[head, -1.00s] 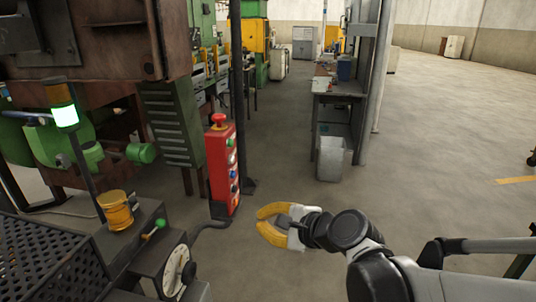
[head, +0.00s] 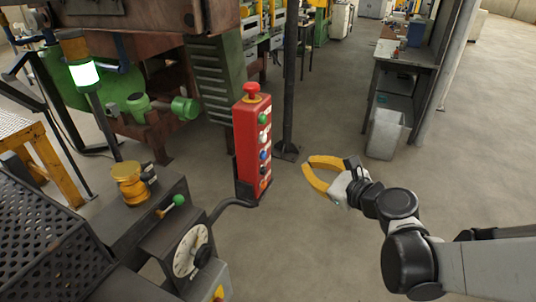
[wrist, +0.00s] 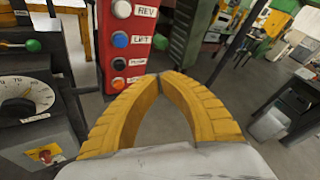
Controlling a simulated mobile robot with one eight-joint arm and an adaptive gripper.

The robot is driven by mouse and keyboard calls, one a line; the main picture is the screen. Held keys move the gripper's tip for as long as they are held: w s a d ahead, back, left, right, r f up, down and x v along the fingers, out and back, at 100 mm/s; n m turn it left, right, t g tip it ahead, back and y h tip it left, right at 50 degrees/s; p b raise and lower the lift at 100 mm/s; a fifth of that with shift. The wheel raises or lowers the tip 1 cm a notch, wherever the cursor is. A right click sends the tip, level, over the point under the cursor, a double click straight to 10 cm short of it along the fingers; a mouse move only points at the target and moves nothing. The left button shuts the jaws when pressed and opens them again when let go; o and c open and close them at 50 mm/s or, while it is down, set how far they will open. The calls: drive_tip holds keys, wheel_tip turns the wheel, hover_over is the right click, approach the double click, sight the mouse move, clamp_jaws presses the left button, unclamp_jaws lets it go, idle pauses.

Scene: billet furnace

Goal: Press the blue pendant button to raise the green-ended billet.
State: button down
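I cannot make out a green-ended billet for certain.
A white button (wrist: 122,9) marked REV is above the blue one; a black button (wrist: 119,63) is below. A dial box (head: 190,250) and green-knobbed lever (head: 178,201) stand left. A dark post (head: 290,80) rises behind the pendant.

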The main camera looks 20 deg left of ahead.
sight(263, 155)
drive_tip(key=a, duration=0.8)
drive_tip(key=shift+w+a, duration=0.35)
drive_tip(key=shift+w, duration=0.05)
idle(1.1)
drive_tip(key=shift+a, duration=0.45)
